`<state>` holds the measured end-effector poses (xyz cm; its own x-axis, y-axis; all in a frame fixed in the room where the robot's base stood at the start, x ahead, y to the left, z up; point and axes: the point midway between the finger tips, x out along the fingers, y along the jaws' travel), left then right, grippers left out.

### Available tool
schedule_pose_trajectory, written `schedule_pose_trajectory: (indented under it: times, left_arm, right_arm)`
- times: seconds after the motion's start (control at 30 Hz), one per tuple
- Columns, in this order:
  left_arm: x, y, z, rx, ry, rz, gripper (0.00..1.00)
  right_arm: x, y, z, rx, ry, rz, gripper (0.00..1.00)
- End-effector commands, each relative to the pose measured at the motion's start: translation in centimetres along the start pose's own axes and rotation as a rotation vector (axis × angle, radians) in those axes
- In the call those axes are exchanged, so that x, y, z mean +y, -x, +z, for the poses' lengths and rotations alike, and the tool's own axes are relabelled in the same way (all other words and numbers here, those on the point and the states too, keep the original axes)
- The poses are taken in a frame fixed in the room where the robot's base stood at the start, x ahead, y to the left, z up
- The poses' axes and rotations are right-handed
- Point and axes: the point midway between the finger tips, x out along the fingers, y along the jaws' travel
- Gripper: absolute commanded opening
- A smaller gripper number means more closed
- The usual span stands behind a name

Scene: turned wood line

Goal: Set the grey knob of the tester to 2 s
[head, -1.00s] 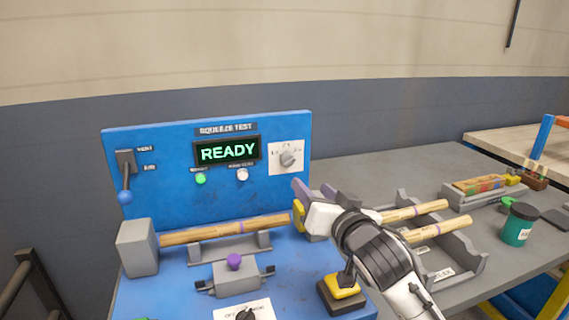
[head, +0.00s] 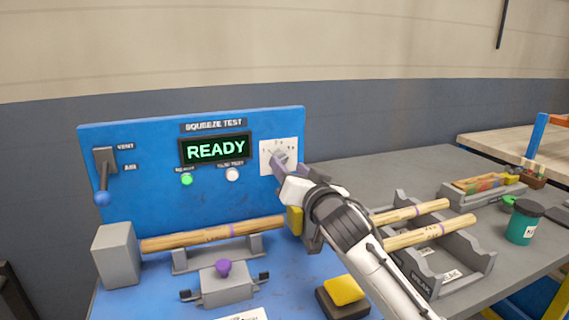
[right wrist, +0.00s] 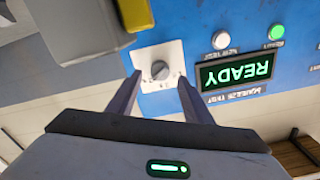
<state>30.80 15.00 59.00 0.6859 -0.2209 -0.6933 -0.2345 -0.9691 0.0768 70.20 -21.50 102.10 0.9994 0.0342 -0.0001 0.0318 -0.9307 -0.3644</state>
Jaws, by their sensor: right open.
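The blue squeeze tester (head: 120,150) stands upright, its display (head: 215,149) reading READY in green. Its grey knob (head: 279,156) sits on a white dial plate (head: 266,147) right of the display. In the right wrist view the knob (right wrist: 160,70) is seen upside down between and beyond my fingertips, with the plate around it. Its exact setting is too small to read. My right gripper (right wrist: 155,84) is open and empty, its two fingers on either side of the knob's line. In the head view my right gripper (head: 284,166) partly covers the dial. My left gripper is not in view.
A wooden turned rod (head: 210,235) lies across the tester's cradle, below the dial. A lever with a blue ball (head: 102,198) is at the left, a yellow button (head: 344,290) in front. More rods lie in a grey rack (head: 470,262) at the right, near a green jar (head: 523,225).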

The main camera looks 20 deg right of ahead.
Motion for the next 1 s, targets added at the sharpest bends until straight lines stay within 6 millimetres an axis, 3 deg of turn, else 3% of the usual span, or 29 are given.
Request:
schedule_pose_trajectory:
  times: [0.1, 0.3, 0.63, 0.67, 0.9, 1.0]
  left_arm:
    - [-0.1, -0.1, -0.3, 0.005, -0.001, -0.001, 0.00]
    - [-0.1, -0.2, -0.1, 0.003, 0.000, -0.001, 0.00]
    - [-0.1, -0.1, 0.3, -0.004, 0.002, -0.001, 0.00]
    - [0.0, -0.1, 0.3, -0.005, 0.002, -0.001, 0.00]
    - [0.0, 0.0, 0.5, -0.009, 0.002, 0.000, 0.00]
    - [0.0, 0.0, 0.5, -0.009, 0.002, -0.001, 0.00]
  right_arm:
    - [0.0, -1.9, 0.0, 0.000, 0.000, 0.001, 0.46]
    - [0.0, -3.6, 0.0, 0.000, 0.000, 0.000, 0.46]
    - [0.0, -3.9, 0.0, 0.000, 0.000, -0.001, 0.46]
    - [0.0, -3.9, 0.0, 0.000, 0.000, -0.001, 0.44]
    - [0.0, -3.9, 0.0, -0.001, 0.000, -0.001, 0.05]
    - [0.0, -3.9, 0.0, -0.001, 0.001, -0.001, 0.05]
